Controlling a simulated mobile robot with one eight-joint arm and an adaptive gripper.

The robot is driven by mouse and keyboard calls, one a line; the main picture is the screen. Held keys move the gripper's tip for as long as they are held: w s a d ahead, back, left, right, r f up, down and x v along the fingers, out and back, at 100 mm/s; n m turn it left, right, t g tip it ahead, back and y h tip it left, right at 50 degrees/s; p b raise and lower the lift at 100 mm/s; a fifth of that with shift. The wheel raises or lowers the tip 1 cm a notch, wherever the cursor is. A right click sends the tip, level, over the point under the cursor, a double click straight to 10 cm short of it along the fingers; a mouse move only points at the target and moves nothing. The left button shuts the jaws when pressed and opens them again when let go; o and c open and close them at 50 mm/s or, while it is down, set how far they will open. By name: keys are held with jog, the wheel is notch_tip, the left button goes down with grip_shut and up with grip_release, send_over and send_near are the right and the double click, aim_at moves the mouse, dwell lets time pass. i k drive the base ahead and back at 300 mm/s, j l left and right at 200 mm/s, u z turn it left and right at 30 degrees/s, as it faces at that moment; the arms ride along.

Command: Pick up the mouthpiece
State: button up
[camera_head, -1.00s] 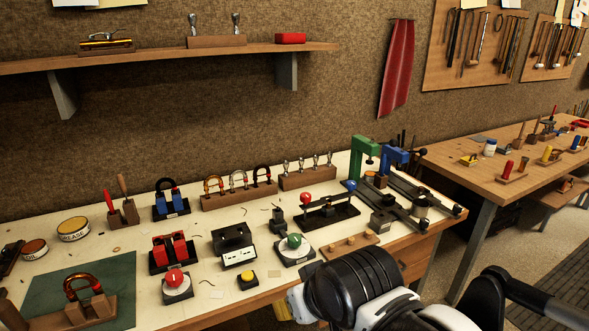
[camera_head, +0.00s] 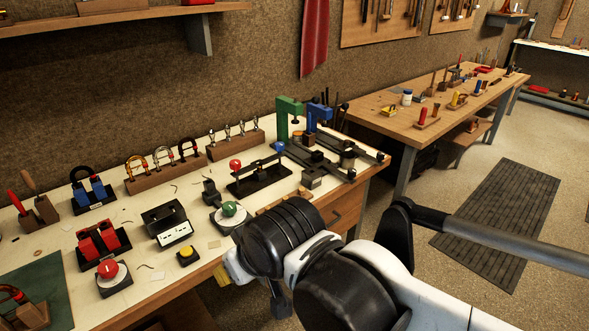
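Several small silver pieces that look like mouthpieces (camera_head: 241,129) stand upright in a long wooden block (camera_head: 236,147) at the back of the cream-topped bench (camera_head: 140,222). They are small in the picture, and I cannot tell which one the task means. My black and white arm fills the lower middle of the view, in front of the bench's front edge. My gripper does not show clearly; a small dark part hangs below the arm, and I cannot tell what it is. Nothing held is visible.
Green (camera_head: 290,118) and blue (camera_head: 318,116) clamp-like tools stand right of the block. A red-knobbed black fixture (camera_head: 262,178) and a green-knobbed base (camera_head: 229,212) lie in front. A second wooden bench (camera_head: 385,116) stands at right. Floor with a dark mat (camera_head: 505,205) is open.

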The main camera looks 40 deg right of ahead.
aim_at(211, 134)
jog(key=i+l, duration=0.1)
jog(key=i, duration=0.9)
jog(key=l+z, duration=0.05)
